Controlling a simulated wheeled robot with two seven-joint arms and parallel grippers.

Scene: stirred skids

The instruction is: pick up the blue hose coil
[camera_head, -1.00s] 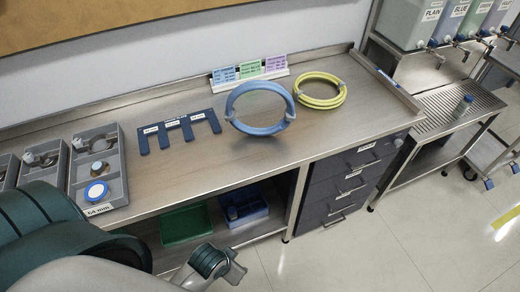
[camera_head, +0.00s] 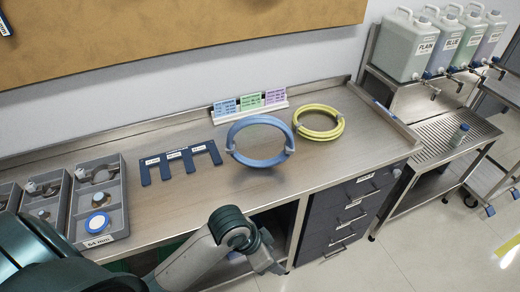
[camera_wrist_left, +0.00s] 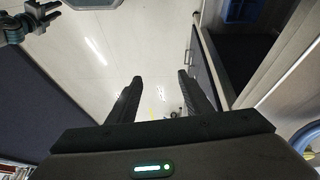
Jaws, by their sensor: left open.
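The blue hose coil (camera_head: 262,161) is on the steel bench in the head view, in front of the label cards. It is a thick ring with pale ties and looks tilted rather than flat; how it rests is unclear. My left gripper (camera_head: 267,262) is below and in front of it, by the bench's front edge, apart from the coil. In the left wrist view my left gripper (camera_wrist_left: 157,87) has its two dark fingers spread with nothing between them.
A yellow hose coil (camera_head: 320,134) lies close right of the blue one. A dark slotted gauge (camera_head: 181,160) and grey trays (camera_head: 115,213) lie left. Label cards (camera_head: 250,102) stand behind. Drawers (camera_head: 345,212) are below the bench. Bare bench top lies in front of the coil.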

